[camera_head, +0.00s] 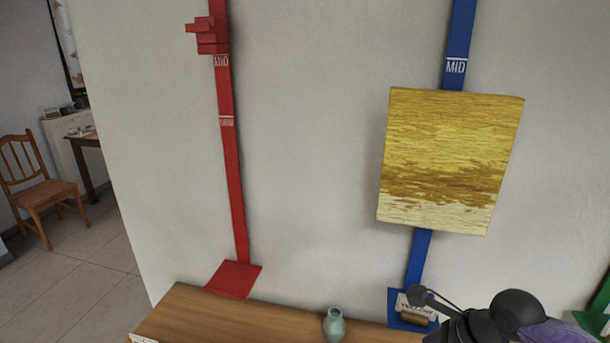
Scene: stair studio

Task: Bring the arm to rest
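My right arm, black with a purple-grey part, comes in at the bottom right corner. My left arm and gripper are not in view.
A red post (232,165) with a red block at its top and a blue post (420,258) behind a yellow painting (447,160) stand against the wall. A green vase (334,325) stands on the wooden table (230,318). A chair (40,190) is far left.

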